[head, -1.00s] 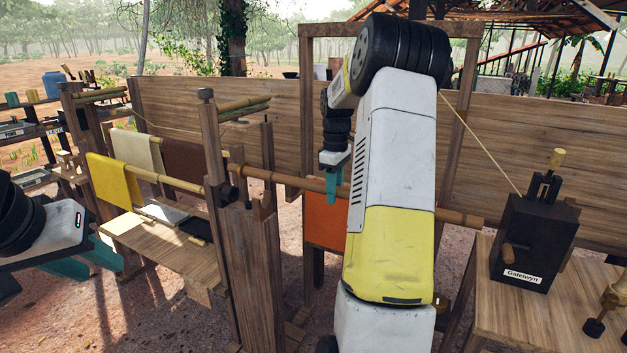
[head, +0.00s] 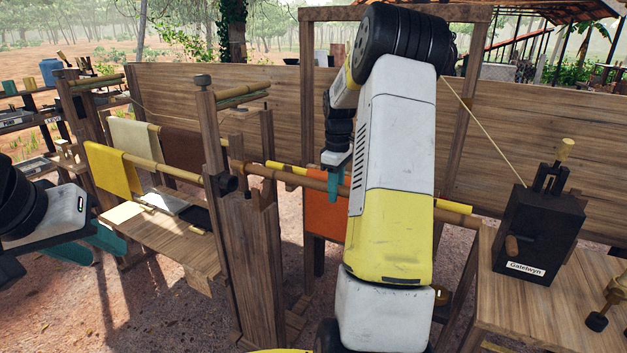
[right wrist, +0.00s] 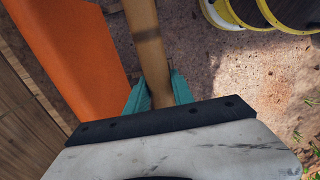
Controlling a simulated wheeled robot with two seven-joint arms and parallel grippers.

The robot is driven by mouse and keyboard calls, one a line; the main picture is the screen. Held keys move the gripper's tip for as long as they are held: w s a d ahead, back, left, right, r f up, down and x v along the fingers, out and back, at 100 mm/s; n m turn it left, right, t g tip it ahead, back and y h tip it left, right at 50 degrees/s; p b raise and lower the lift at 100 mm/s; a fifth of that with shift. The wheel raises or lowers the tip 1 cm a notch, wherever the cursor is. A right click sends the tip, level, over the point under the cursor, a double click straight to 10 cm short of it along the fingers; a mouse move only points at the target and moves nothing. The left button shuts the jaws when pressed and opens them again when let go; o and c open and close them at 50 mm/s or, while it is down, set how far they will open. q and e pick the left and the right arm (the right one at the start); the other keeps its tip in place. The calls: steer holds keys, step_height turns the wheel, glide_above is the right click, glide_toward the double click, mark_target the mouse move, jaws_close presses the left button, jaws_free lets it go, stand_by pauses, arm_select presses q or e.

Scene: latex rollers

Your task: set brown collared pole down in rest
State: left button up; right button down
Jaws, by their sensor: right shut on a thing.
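The brown pole (head: 288,177) lies roughly level across the middle of the head view, its right part behind my right arm. My right gripper (head: 334,180) is shut on it from above; in the right wrist view the pole (right wrist: 146,45) runs between the teal fingertips (right wrist: 158,92). The pole's left end is at the notched wooden post (head: 252,240); I cannot tell whether it touches the notch. Its right end is near the right-hand table. The collar is not clear. My left gripper (head: 105,240) appears open and empty at the left edge, partly cut off.
A yellow pole (head: 455,207) runs just behind the brown one, near an orange sheet (head: 323,218). Yellow, cream and brown sheets hang on the left rack (head: 115,170). A black box labelled Gatelwyn (head: 538,235) stands on the right table (head: 490,300). A plank wall is behind.

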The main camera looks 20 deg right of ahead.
step_height(320, 180, down, 8)
steer(key=shift+r, duration=0.25)
steer(key=shift+f, duration=0.2)
stand_by(0.8)
steer(key=c, duration=1)
jaws_free()
